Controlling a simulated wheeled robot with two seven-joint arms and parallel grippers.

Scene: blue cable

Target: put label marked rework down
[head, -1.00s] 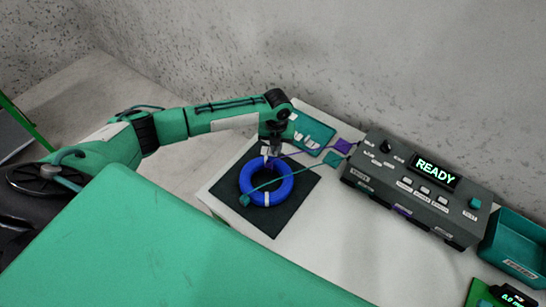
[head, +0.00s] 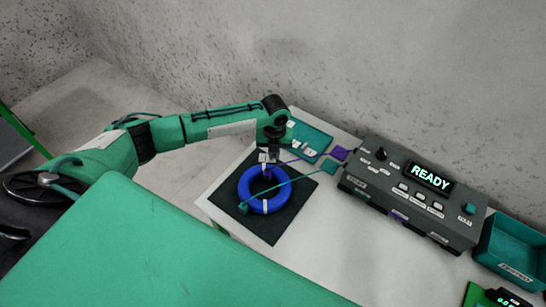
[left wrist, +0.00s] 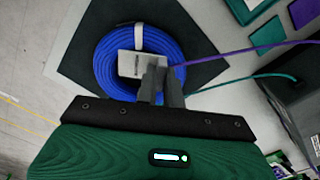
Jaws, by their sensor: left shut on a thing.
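My left gripper (head: 268,164) is shut on a small white label (left wrist: 131,64) above the inner edge of the coiled blue cable (head: 245,192). The label looks flat from above in the left wrist view, and any writing on it is unreadable. I cannot tell whether it touches the coil. The blue cable (left wrist: 104,62) lies as a ring on a dark mat (head: 272,231), with white ties around it. My right gripper is not in view.
A teal tray (head: 322,136) with several white labels lies behind the mat. A grey tester box (head: 410,205) showing READY stands to the right, with a teal bin (head: 510,247) beyond it. Purple and teal leads cross near the coil.

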